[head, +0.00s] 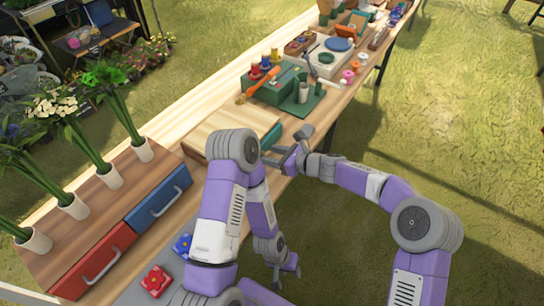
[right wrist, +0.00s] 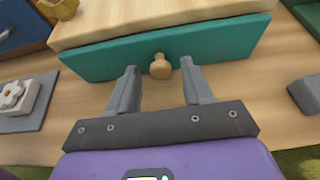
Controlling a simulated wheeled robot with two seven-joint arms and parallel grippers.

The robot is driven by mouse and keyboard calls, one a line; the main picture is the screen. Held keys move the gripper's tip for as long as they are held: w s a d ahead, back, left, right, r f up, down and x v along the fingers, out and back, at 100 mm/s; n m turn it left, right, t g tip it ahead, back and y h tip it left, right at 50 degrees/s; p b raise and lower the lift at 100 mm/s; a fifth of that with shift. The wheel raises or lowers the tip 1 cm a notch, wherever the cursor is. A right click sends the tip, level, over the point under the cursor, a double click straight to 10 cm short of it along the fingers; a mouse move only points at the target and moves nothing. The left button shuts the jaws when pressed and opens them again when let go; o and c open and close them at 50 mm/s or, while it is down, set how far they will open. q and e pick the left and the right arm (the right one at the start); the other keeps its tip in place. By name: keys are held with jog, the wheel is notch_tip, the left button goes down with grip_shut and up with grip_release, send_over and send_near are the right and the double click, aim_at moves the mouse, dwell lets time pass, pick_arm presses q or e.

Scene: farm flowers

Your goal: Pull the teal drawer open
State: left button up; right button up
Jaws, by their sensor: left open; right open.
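The teal drawer front (right wrist: 110,62) spans the top of the right wrist view, under a light wooden top. A small round wooden knob (right wrist: 160,67) sits near its middle. In the head view a strip of the teal drawer (head: 271,137) shows at the end of a low wooden box. My right gripper (right wrist: 160,68) is open, with a fingertip on each side of the knob and a visible gap to each. In the head view it is my right gripper (head: 284,158) beside the drawer. My left gripper (head: 286,268) hangs low near the table's front edge, away from the drawer.
The wooden box (head: 222,123) has a bare top. A cabinet with a blue drawer (head: 158,200) and a red drawer (head: 93,262) stands left, with potted flowers on it. A green toolbox (head: 273,86) stands behind. Red and blue flower blocks (head: 156,280) lie in front.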

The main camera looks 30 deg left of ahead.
jog(key=shift+a+f, duration=0.15)
jog(key=shift+a, duration=0.3)
jog(key=shift+c, duration=0.4)
grip_shut()
jog(key=shift+d, duration=0.1)
